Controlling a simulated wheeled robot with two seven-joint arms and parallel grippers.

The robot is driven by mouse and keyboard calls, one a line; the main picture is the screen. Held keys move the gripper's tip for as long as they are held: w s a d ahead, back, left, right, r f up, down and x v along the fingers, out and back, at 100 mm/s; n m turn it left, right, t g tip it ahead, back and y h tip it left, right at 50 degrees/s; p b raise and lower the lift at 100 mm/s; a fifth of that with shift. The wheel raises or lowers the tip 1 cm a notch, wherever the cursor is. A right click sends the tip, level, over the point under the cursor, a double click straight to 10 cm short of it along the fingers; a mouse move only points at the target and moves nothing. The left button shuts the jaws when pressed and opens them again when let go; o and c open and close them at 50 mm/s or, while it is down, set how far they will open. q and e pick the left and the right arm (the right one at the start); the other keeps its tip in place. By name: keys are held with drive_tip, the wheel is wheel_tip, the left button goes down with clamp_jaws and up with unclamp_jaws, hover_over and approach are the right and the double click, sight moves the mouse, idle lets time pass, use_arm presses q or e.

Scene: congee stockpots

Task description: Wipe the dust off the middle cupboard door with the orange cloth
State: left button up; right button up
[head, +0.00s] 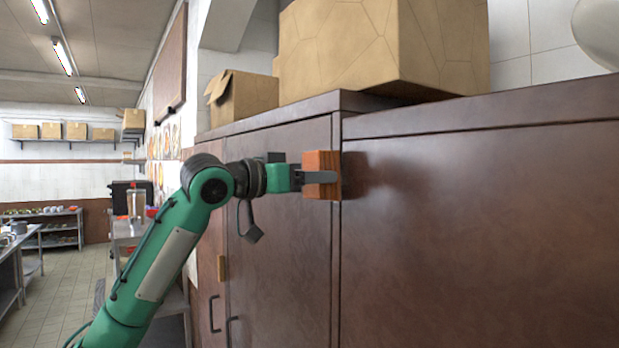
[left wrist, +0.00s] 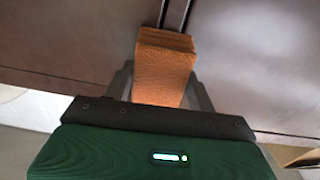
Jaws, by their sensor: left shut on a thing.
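The orange cloth (head: 322,160) is a folded block held in my left gripper (head: 318,178), which is shut on it. In the left wrist view the cloth (left wrist: 165,65) sits between the two fingers of the gripper (left wrist: 165,85). In the head view the cloth is at the upper right edge of a dark brown cupboard door (head: 280,230), by the gap to the large brown door (head: 480,230) on the right. It looks touching or very close to the surface; I cannot tell which. No dust is clearly distinguishable on the doors. My right gripper is out of view.
Cardboard boxes (head: 340,50) stand on top of the cupboards. Dark bar handles (head: 213,314) show low on the left doors. A metal table (head: 130,232) and shelves (head: 45,228) stand further back at left, with open tiled floor (head: 70,285) between.

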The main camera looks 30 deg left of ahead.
use_arm(q)
drive_tip(key=shift+w+d, duration=0.15)
drive_tip(key=shift+w, duration=0.25)
drive_tip(key=shift+w+d+p, duration=0.15)
drive_tip(key=shift+w+p, duration=0.2)
drive_tip(key=shift+p, duration=0.05)
drive_tip(key=shift+d, duration=0.1)
drive_tip(key=shift+s+d+p, duration=0.2)
drive_tip(key=shift+s+d, duration=0.25)
drive_tip(key=shift+d, duration=0.45)
drive_tip(key=shift+s+d+p, duration=0.15)
drive_tip(key=shift+s+d, duration=0.25)
drive_tip(key=shift+d, duration=0.45)
drive_tip(key=shift+w+r+p, duration=0.1)
drive_tip(key=shift+p, duration=0.2)
drive_tip(key=shift+w+a, duration=0.25)
drive_tip(key=shift+a, duration=0.35)
drive_tip(key=shift+w+a+p, duration=0.2)
drive_tip(key=shift+w+a, duration=0.1)
drive_tip(key=shift+a, duration=0.35)
drive_tip(key=shift+w+a+p, duration=0.15)
drive_tip(key=shift+w+a, duration=0.1)
drive_tip(key=shift+a, duration=0.35)
